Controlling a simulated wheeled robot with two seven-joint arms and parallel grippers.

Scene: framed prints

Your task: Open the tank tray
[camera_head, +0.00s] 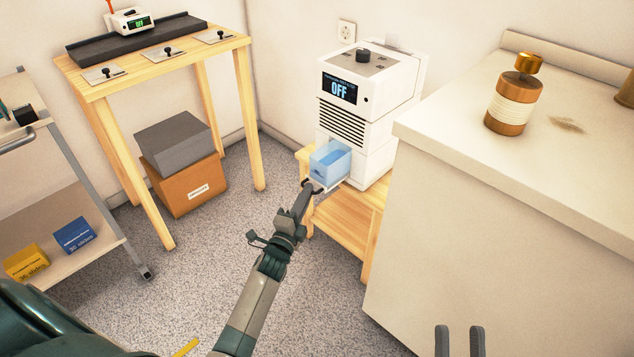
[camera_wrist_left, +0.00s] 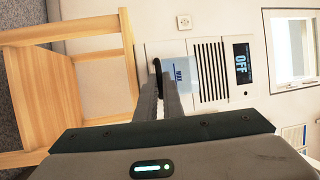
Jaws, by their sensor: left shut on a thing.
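A white machine (camera_head: 353,130) with a display reading OFF stands on a low wooden table. A translucent blue water tank (camera_head: 329,160) sits on a tray (camera_head: 335,186) that juts out of the machine's lower front. My left gripper (camera_head: 314,186) is shut on the tray's dark handle (camera_wrist_left: 157,68) at its front end. The tank, with a MAX mark, also shows just beyond my fingers in the left wrist view (camera_wrist_left: 183,75). My right gripper (camera_head: 460,341) shows only its fingertips at the bottom edge; they are apart and empty.
A white counter (camera_head: 470,170) with an amber bottle (camera_head: 514,103) stands close on the right. The low wooden table (camera_head: 350,212) is under the machine. A taller wooden table (camera_head: 150,75) and a cart (camera_head: 75,220) are on the left. The floor between is clear.

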